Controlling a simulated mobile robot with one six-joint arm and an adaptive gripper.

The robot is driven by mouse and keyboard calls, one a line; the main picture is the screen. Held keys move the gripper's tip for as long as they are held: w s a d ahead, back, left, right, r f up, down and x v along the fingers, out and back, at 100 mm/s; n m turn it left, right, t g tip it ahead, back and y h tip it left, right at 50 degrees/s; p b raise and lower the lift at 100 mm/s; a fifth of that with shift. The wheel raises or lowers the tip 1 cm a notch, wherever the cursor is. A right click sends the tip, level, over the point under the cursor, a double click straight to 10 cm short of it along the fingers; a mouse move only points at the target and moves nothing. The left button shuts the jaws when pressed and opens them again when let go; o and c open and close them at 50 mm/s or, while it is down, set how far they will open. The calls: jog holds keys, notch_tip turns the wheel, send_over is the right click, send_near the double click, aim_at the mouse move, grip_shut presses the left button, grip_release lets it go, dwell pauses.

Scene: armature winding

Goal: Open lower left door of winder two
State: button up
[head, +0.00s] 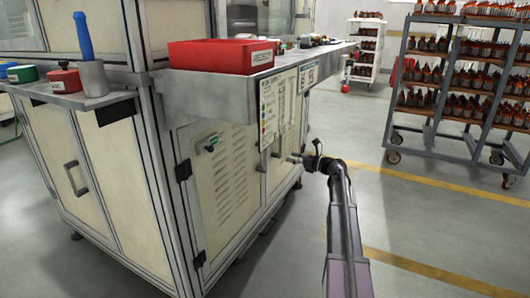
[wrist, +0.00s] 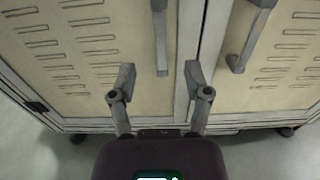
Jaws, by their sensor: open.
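The winder cabinet's lower left door (head: 222,190) is a cream panel with vent slots, and it looks shut. In the wrist view the left door (wrist: 90,62) fills the left side, with its grey bar handle (wrist: 161,45) near the door's right edge. The right door (wrist: 285,75) stands beside it, also shut, with its own handle (wrist: 246,40). My gripper (wrist: 160,85) is open; the handle's lower end lies between the fingertips in the picture, and I see no contact. In the head view my gripper (head: 302,160) is close to the door fronts.
A steel shelf (head: 205,92) juts out above the doors, carrying a red bin (head: 222,56). A side ledge (head: 75,98) holds a blue-handled tool. A rack of parts (head: 440,90) stands at the right. The floor (head: 420,235) in front of the doors is clear.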

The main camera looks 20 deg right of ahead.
aim_at(266, 151)
jog(key=x, duration=1.2)
jog(key=shift+w+a, duration=0.25)
jog(key=shift+a, duration=0.05)
jog(key=shift+c, duration=0.2)
grip_shut()
